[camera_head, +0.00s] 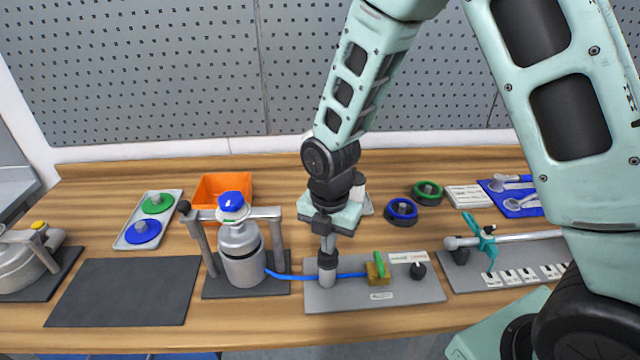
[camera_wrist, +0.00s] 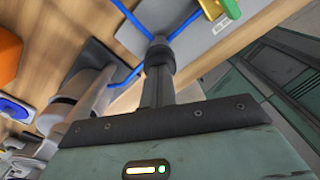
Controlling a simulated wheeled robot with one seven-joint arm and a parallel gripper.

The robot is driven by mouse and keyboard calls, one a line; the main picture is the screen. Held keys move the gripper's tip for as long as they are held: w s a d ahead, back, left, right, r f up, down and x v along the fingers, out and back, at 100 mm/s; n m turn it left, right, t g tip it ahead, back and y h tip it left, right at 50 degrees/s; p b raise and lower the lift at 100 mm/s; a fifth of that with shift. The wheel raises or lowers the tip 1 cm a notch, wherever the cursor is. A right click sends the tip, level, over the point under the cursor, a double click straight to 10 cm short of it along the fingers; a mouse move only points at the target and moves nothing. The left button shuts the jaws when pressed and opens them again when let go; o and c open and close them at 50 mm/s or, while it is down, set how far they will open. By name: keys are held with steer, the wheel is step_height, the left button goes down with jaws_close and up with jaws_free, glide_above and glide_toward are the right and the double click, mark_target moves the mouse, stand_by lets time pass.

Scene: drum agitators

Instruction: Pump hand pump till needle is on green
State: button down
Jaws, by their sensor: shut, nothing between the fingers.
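A small grey cylinder with a dark top, which looks like the hand pump (camera_head: 327,274), stands on a grey plate (camera_head: 345,297). Blue hoses run from it to a silver vessel (camera_head: 240,255) on the left and a brass block with a green handle (camera_head: 379,270) on the right. My gripper (camera_head: 327,250) points straight down over the pump, shut and empty. In the wrist view the shut fingers (camera_wrist: 158,92) meet the pump's dark top (camera_wrist: 160,55); whether they touch is unclear. I cannot make out a needle; a small strip with coloured marks (camera_head: 408,257) lies beside the block.
An orange bin (camera_head: 222,186) stands behind the vessel. A tray (camera_head: 148,222) with green and blue discs is at left, near a bare dark mat (camera_head: 120,292). Blue and green rings (camera_head: 401,212) lie behind the plate. A pipe with a teal handle (camera_head: 482,240) is at right.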

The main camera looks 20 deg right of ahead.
steer(key=shift+r+p, duration=2.55)
steer(key=shift+r, duration=0.2)
steer(key=shift+f, duration=0.15)
steer(key=shift+f+b, duration=2.1)
steer(key=shift+f, duration=0.75)
step_height(320, 180, up, 6)
steer(key=p, duration=0.5)
steer(key=shift+f, duration=0.2)
